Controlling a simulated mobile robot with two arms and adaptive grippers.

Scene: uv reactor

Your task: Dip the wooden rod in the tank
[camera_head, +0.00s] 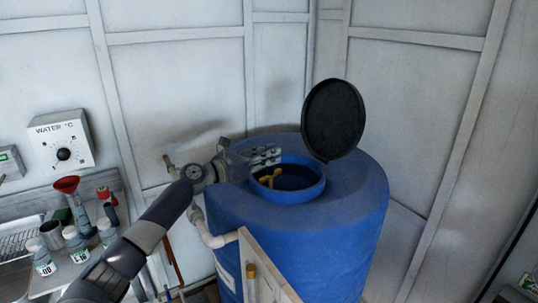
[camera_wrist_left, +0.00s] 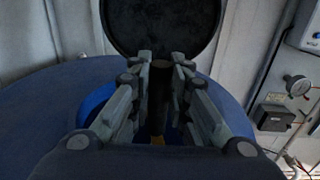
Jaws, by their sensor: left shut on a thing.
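The blue tank (camera_head: 300,240) stands in the corner with its round mouth open. Its black lid (camera_head: 333,119) is raised, and it also shows in the left wrist view (camera_wrist_left: 160,22). My right gripper is out of view.
A white pipe (camera_head: 213,238) runs along the tank's left side. A pale board (camera_head: 262,272) stands in front. Bottles (camera_head: 75,243) and a red funnel (camera_head: 67,186) are on the left bench. A water control box (camera_head: 62,142) is on the wall.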

